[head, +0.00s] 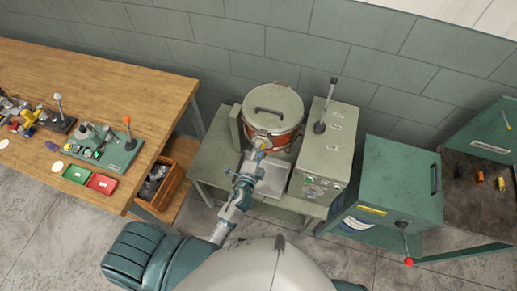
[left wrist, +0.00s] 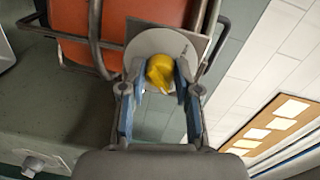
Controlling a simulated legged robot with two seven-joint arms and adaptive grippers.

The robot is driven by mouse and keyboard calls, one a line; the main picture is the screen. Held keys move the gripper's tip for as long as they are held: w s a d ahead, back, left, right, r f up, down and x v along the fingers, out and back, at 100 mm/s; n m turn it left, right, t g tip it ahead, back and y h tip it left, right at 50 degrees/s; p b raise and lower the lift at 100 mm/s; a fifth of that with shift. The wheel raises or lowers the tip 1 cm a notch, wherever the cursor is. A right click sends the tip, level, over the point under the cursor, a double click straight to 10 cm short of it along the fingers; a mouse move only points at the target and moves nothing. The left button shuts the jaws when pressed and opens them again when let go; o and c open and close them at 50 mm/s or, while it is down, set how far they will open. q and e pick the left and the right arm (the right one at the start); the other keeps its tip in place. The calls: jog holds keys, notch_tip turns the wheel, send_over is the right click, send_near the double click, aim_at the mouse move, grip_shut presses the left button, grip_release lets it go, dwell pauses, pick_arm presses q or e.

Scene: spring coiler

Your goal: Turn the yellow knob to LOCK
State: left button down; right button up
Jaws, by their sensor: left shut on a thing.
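The yellow knob (left wrist: 161,73) sits on a round pale plate (left wrist: 152,47) on the front of the orange-sided drum in the left wrist view. A small bit of yellow also shows at the drum front in the head view. My left gripper (head: 259,149) reaches the drum from the front and is shut on the knob, with one blue-grey finger on each side of it. Small lettering on the plate is too blurred to read, so I cannot tell which mark the knob points to. My right gripper is not in view.
The lidded drum (head: 271,105) stands on a grey-green bench (head: 218,160) against the wall. A control box (head: 325,150) with a tall lever is just right of it. A green cabinet (head: 398,178) stands further right. A wooden workbench (head: 110,85) is at the left.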

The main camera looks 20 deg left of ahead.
pick_arm(q)
jog(key=shift+d, duration=0.1)
jog(key=c, duration=0.8)
grip_release()
jog(key=shift+d, duration=0.1)
jog(key=s, duration=1.2)
jog(key=shift+r, duration=0.25)
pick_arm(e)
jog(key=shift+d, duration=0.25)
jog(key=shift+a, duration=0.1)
